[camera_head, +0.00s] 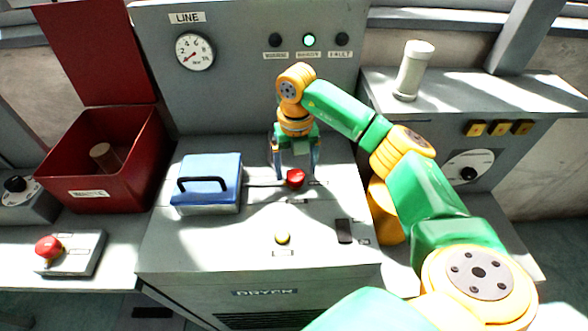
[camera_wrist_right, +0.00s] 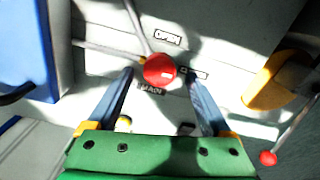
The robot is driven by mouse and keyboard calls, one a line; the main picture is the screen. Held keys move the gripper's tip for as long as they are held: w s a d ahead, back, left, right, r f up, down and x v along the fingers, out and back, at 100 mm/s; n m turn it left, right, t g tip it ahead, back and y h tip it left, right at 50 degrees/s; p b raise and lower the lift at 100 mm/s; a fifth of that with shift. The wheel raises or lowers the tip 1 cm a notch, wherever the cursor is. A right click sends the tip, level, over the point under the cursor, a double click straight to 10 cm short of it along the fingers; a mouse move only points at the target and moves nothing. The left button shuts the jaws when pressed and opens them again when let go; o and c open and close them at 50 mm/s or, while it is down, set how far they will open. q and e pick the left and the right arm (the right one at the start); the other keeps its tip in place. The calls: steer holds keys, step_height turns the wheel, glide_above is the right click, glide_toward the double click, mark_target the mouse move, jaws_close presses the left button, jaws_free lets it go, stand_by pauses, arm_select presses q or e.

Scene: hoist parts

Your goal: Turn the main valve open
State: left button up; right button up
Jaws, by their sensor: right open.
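The main valve shows as a red round knob (camera_head: 296,179) with a thin pale rod, on top of the grey cabinet. In the right wrist view the red knob (camera_wrist_right: 159,69) lies near printed OPEN and MAIN labels, and a third label is partly covered. My right gripper (camera_head: 295,170) points down over the knob. In the wrist view its two open fingers lie on either side of the knob, with gaps visible. I cannot tell whether the fingertips reach down to its height. My left gripper is not in view.
A blue handled box (camera_head: 209,183) stands left of the valve. A yellow button (camera_head: 283,238) and a black switch (camera_head: 344,231) are in front. A white cylinder (camera_head: 414,70) stands at the right.

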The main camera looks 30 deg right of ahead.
steer(key=shift+f, duration=0.85)
jaws_close()
steer(key=shift+n, duration=0.3)
steer(key=n, duration=0.3)
steer(key=shift+n, duration=0.3)
steer(key=n, duration=0.4)
steer(key=shift+n+b, duration=0.3)
steer(key=shift+b, duration=0.05)
steer(key=n, duration=0.4)
steer(key=shift+n, duration=0.3)
steer(key=shift+w+r+n+b, duration=0.1)
steer(key=shift+n+b, duration=0.2)
steer(key=shift+n, duration=1.9)
